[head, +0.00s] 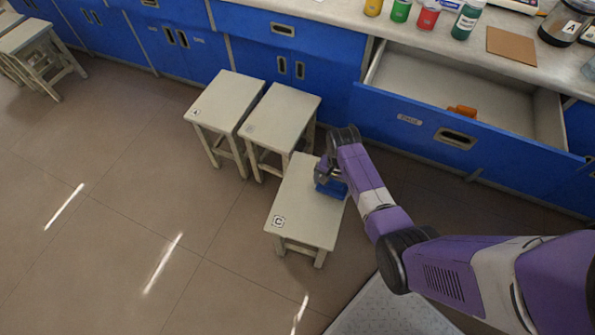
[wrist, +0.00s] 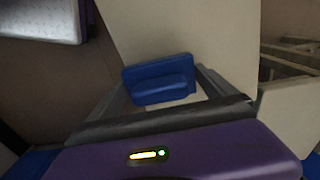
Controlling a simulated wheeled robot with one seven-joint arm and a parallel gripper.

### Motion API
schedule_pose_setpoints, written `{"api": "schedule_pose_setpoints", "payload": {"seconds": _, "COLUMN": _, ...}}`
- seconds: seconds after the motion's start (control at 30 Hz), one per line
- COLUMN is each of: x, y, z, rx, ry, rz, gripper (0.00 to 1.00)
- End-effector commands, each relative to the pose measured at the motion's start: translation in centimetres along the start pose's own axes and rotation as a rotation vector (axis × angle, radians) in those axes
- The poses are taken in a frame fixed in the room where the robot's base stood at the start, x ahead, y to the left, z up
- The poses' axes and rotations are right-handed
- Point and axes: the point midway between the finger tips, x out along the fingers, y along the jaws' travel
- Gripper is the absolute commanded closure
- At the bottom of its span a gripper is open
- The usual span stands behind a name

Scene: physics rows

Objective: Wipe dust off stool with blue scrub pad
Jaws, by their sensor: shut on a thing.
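The blue scrub pad (head: 331,188) is at the far right part of the top of the stool marked C (head: 300,205). My gripper (head: 324,178) is shut on the pad from above. In the wrist view the pad (wrist: 158,80) shows between my fingers, over the pale stool top (wrist: 185,35). Whether the pad presses on the top or is just above it I cannot tell. No dust can be made out on the visible part of the top.
Two more stools (head: 226,100) (head: 282,115) stand close behind. An open drawer (head: 460,120) with an orange object (head: 462,111) juts from the blue cabinets. Bottles (head: 428,14) stand on the counter. The floor (head: 120,200) at left is clear.

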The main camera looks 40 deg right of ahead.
Motion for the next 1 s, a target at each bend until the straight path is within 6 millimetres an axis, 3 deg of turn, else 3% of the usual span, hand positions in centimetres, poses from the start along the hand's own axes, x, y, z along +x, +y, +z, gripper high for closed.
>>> {"api": "schedule_pose_setpoints", "payload": {"seconds": 0.03, "x": -1.0, "y": 0.0, "z": -0.1, "rx": 0.000, "ry": 0.000, "rz": 0.000, "gripper": 0.38}}
{"api": "schedule_pose_setpoints", "payload": {"seconds": 0.5, "x": -5.0, "y": -0.2, "z": -0.7, "rx": -0.004, "ry": 0.001, "rz": -0.001, "gripper": 0.38}}
{"api": "schedule_pose_setpoints", "payload": {"seconds": 1.0, "x": -5.0, "y": -0.3, "z": -0.7, "rx": -0.009, "ry": 0.001, "rz": -0.001, "gripper": 0.38}}
